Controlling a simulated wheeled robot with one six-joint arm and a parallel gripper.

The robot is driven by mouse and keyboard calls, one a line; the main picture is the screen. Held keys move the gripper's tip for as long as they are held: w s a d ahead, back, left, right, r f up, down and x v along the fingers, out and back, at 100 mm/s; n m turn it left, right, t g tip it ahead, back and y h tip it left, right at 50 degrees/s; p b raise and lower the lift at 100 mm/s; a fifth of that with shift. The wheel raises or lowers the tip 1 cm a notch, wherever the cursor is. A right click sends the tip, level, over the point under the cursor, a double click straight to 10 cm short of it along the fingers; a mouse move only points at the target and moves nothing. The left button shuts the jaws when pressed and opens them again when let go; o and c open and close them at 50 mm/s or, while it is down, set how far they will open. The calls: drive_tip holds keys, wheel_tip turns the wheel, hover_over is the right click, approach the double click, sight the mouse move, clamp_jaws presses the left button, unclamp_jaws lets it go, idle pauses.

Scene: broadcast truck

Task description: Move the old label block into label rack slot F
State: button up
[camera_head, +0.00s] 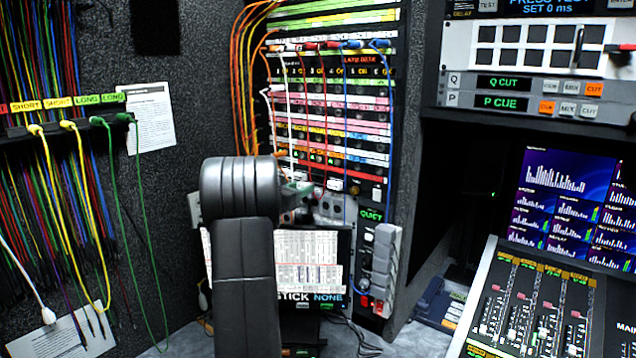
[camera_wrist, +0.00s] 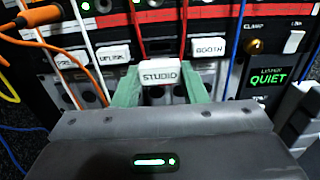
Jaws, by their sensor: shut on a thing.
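My gripper (camera_wrist: 160,88) has green fingers, one on each side of a white label block (camera_wrist: 160,72) reading "STUDIO". It is shut on this block in front of the patch panel. I cannot tell whether the block still touches the panel. In the head view my gripper (camera_head: 298,188) is partly hidden behind my dark arm, and the block cannot be made out clearly. A grey rack with stepped compartments (camera_head: 382,262) stands on the panel's right side, and its edge shows in the wrist view (camera_wrist: 302,108). No slot letters are readable, so I cannot pick out slot F.
White labels "UPLINK" (camera_wrist: 113,52) and "BOOTH" (camera_wrist: 208,48) flank the held block. Red, white, blue and orange cables hang close around my gripper. A lit "QUIET" display (camera_wrist: 270,77) is at right. A screen (camera_head: 308,262) stands below; a mixing desk (camera_head: 530,305) is at right.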

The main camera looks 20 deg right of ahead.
drive_tip(key=shift+a, duration=0.1)
idle(0.3)
drive_tip(key=shift+b+v, duration=0.5)
drive_tip(key=shift+v, duration=1)
drive_tip(key=shift+f, duration=0.1)
